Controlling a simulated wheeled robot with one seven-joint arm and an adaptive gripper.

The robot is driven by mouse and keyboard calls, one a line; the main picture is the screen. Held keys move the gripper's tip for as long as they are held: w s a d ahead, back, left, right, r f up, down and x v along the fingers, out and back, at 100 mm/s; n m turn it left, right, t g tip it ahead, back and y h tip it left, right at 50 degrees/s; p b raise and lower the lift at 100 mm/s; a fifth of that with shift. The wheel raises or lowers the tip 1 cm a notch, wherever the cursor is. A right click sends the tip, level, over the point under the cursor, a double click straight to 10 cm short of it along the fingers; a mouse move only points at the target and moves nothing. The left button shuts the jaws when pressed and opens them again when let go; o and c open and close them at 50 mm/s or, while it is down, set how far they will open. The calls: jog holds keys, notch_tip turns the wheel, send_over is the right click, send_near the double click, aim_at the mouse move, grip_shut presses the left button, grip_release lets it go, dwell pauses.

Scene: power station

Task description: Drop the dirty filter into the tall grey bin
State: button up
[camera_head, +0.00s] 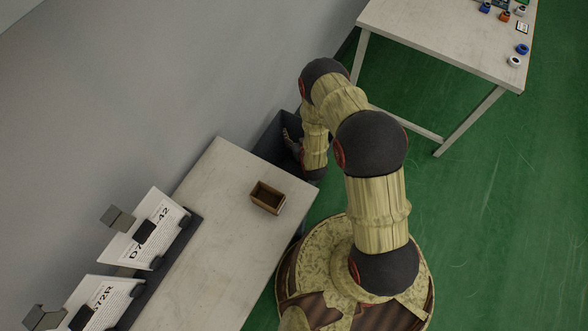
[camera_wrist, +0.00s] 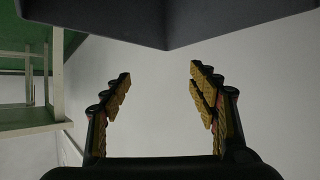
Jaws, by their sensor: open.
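The tall grey bin (camera_head: 272,130) is dark grey and stands beyond the far end of the near table, against the wall, partly hidden by my arm. My gripper (camera_head: 291,140) is over or beside the bin, mostly hidden by my arm in the head view. In the wrist view my gripper (camera_wrist: 160,80) is open, with nothing between its fingers. A dark grey edge with a corner, which looks like the bin (camera_wrist: 110,18), crosses the top of that view. I cannot make out the dirty filter in either view; the bin's inside is hidden.
A small brown open box (camera_head: 278,209) sits on the near table (camera_head: 225,225). Two labelled panels (camera_head: 160,222) (camera_head: 108,300) stand at the table's left. A second table (camera_head: 430,35) with small coloured parts stands at upper right. Green floor (camera_head: 500,200) lies clear at right.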

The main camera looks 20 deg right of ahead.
notch_tip(320, 180, up, 9)
dwell(0.5)
jog(key=shift+f, duration=0.1)
